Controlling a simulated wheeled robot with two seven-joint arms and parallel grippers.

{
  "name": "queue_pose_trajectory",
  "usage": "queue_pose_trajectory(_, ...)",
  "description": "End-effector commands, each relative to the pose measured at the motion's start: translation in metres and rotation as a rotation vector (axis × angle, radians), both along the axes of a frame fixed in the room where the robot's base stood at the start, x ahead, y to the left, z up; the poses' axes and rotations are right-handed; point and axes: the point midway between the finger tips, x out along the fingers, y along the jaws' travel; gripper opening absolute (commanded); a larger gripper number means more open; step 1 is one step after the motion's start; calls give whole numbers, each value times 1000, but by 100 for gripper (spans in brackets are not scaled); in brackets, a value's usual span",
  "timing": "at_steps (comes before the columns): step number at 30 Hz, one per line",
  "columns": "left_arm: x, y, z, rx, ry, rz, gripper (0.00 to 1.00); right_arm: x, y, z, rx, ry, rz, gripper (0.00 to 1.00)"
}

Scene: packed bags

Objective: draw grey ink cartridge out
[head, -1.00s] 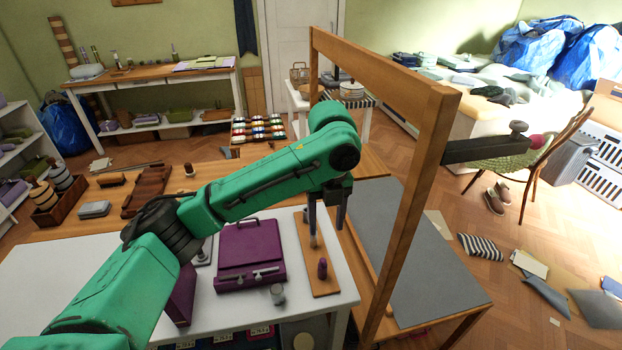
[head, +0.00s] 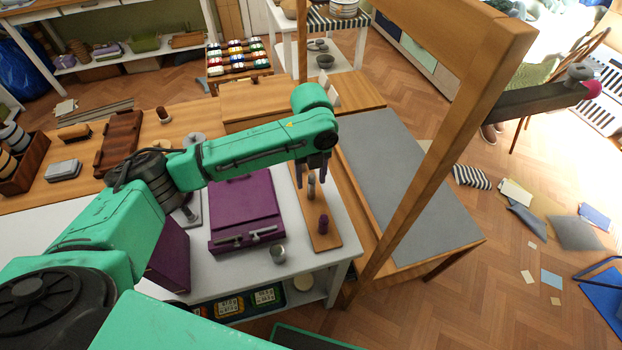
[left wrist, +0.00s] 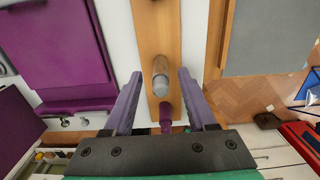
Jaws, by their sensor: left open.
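The grey ink cartridge (head: 311,188) is a small upright cylinder on a narrow wooden strip (head: 331,240) at the right end of the white table. A purple cartridge (head: 323,225) stands on the same strip, nearer to me. My left gripper (head: 312,180) is open above the strip, pointing down at the grey cartridge. In the left wrist view the grey cartridge (left wrist: 161,78) shows between the two spread purple-grey fingers (left wrist: 159,74), with a gap on each side. The purple cartridge (left wrist: 166,117) is partly hidden by the gripper there. My right gripper is not in view.
A purple case (head: 245,212) with metal latches lies left of the strip, and a small grey cup (head: 278,253) stands in front of it. A tall wooden frame (head: 440,160) rises to the right, beside a grey-topped table (head: 385,180).

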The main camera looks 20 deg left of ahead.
Motion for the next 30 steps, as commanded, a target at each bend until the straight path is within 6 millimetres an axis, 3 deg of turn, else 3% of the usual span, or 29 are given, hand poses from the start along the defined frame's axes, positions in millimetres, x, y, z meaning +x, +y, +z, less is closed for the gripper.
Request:
queue_pose_trajectory(5,0,0,-21,0,0,0,57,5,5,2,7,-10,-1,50)
queue_pose_trajectory(12,0,0,-23,-1,-1,0,57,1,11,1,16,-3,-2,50)
queue_pose_trajectory(13,0,0,-23,-1,-1,0,53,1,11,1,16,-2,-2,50)
queue_pose_trajectory(17,0,0,-23,-1,-1,0,3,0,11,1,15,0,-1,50)
queue_pose_trajectory(18,0,0,-23,-1,-1,0,0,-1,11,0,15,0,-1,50)
queue_pose_trajectory(20,0,0,-22,-1,-1,0,0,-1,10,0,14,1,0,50)
queue_pose_trajectory(21,0,0,-22,-1,-1,0,34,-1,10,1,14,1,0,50)
queue_pose_trajectory(23,0,0,-22,-1,-1,0,57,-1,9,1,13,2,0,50)
queue_pose_trajectory(30,0,0,-22,-1,-1,0,57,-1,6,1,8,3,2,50)
